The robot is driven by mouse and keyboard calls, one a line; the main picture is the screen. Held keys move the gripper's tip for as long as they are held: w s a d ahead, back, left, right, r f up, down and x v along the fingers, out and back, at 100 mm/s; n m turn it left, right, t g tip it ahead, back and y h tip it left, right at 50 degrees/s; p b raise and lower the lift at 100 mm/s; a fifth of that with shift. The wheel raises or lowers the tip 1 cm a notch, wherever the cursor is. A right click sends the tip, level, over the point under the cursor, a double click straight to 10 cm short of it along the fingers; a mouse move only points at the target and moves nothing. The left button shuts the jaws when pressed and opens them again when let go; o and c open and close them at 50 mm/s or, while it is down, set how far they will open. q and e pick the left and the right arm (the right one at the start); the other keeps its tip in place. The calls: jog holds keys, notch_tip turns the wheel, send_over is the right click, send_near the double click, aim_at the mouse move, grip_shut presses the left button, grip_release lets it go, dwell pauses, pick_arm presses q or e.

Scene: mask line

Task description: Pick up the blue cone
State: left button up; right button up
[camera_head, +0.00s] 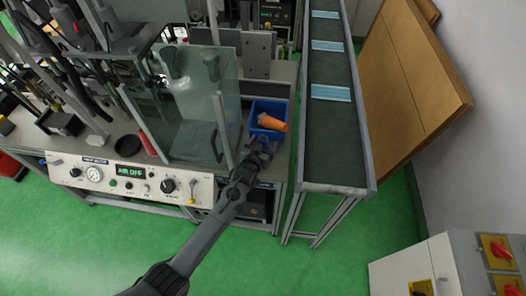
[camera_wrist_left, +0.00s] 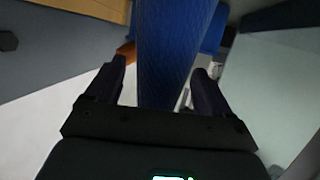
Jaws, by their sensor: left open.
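I cannot make out a blue cone. A blue bin (camera_head: 256,106) stands on the bench beside the conveyor, with an orange, roughly cone-shaped thing (camera_head: 272,123) in or over its right front side. My left gripper (camera_head: 263,143) is at the front of the bin, close to the orange thing. In the left wrist view, its fingers (camera_wrist_left: 160,72) are apart, with a long blue surface (camera_wrist_left: 172,45) running between them, likely the bin wall. A bit of orange (camera_wrist_left: 127,51) shows beside the left finger. I cannot tell whether the fingers touch anything. My right gripper is out of view.
The conveyor (camera_head: 335,140) with several light-blue masks (camera_head: 330,93) runs just right of the bin. A clear glass guard (camera_head: 195,105) stands close on the left. The control panel (camera_head: 130,184) is along the bench front. Green floor in front is open.

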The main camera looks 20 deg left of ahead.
pick_arm(q)
jog(key=shift+r, duration=0.1)
jog(key=c, duration=1.2)
